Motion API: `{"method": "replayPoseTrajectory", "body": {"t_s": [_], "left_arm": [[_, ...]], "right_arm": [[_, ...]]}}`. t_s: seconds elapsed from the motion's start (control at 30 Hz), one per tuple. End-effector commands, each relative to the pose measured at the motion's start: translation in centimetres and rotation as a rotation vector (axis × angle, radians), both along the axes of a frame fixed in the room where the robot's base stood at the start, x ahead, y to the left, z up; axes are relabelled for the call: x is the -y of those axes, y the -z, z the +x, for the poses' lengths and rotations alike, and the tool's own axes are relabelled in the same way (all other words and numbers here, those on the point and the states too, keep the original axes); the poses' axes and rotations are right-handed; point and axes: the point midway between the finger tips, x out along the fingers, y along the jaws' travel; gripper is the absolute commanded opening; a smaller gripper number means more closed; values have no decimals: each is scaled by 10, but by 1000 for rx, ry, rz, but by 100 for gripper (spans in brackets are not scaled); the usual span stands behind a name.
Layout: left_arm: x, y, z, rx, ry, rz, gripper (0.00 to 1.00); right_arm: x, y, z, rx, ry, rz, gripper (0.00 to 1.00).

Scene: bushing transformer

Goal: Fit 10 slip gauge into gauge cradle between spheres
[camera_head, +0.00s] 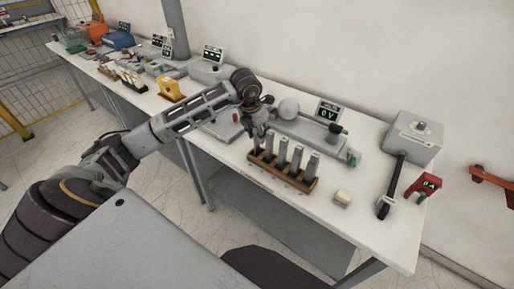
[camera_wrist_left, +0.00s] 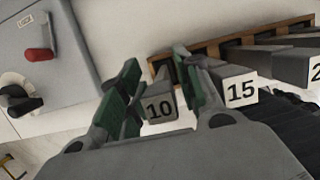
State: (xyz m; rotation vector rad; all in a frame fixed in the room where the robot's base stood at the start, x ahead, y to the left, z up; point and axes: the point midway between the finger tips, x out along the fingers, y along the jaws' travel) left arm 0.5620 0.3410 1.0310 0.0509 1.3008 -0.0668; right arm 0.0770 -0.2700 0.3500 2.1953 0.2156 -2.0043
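The 10 slip gauge (camera_wrist_left: 160,107) shows its label in the left wrist view. It stands at the end of a brown rack (camera_head: 282,175), beside the 15 gauge (camera_wrist_left: 240,90). My left gripper (camera_wrist_left: 160,88) is over it, with one green-padded finger on each side. A gap shows between the gauge and the right-hand finger, so the gripper looks open around it. In the head view my left gripper (camera_head: 260,125) is above the rack's left end. Behind the rack is a grey bench device with a pale sphere (camera_head: 289,108) and a dark knob (camera_head: 335,129). The cradle cannot be made out clearly.
A display reading 0 V (camera_head: 328,112) stands behind the device. A small cream block (camera_head: 342,198) lies right of the rack.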

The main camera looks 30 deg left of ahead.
Motion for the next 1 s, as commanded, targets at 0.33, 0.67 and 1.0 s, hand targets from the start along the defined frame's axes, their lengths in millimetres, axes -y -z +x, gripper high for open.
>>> {"method": "replayPoseTrajectory", "body": {"t_s": [0.33,0.67,1.0], "left_arm": [[0,5,2,1,0,0,34],[0,5,1,1,0,0,20],[0,5,1,1,0,0,0]], "right_arm": [[-13,-1,0,0,4,14,0],[-7,-1,0,0,1,7,0],[-2,-1,0,0,0,2,0]]}}
